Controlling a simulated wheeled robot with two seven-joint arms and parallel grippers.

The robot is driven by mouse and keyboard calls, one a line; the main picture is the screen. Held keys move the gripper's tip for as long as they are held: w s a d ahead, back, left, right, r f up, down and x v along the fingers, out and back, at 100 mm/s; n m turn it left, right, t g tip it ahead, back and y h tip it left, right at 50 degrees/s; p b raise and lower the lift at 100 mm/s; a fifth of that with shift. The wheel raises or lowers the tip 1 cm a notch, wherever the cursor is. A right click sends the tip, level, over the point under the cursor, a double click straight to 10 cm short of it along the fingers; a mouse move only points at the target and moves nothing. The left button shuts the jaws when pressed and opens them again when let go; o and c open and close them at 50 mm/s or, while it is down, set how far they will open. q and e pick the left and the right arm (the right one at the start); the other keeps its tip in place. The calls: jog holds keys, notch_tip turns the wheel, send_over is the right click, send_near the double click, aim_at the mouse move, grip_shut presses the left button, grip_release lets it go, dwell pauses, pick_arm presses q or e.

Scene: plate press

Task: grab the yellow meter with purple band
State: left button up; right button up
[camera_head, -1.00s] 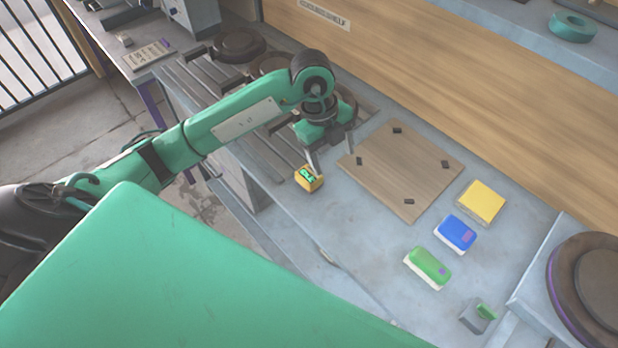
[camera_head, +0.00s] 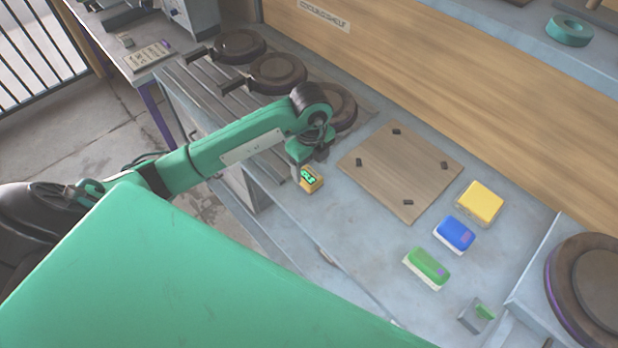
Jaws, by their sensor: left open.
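The yellow meter (camera_head: 312,184) is a small box with a green lit display on top, standing on the grey bench near its front edge, left of the wooden board. I cannot make out its purple band from here. My left gripper (camera_head: 305,178) is open and lowered right at the meter, with one finger showing at its left side. The other finger is hidden, so I cannot tell whether the fingers touch it. My right gripper is not in view.
A wooden board (camera_head: 402,172) with black corner clips lies right of the meter. Yellow (camera_head: 482,202), blue (camera_head: 455,233) and green (camera_head: 428,267) blocks lie farther right. Dark round plates (camera_head: 278,72) stand behind my left arm. A press plate (camera_head: 597,285) is at the right edge.

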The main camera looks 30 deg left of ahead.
aim_at(309, 175)
pick_arm(q)
jog(key=f, duration=0.1)
jog(key=f+p, duration=0.1)
jog(key=f, duration=0.1)
jog(key=shift+s+a+f+p, duration=0.1)
jog(key=shift+s+f+p, duration=0.15)
jog(key=shift+s+p, duration=0.05)
jog(key=shift+f, duration=0.65)
jog(key=c, duration=1.1)
jog(key=shift+w+r, duration=0.1)
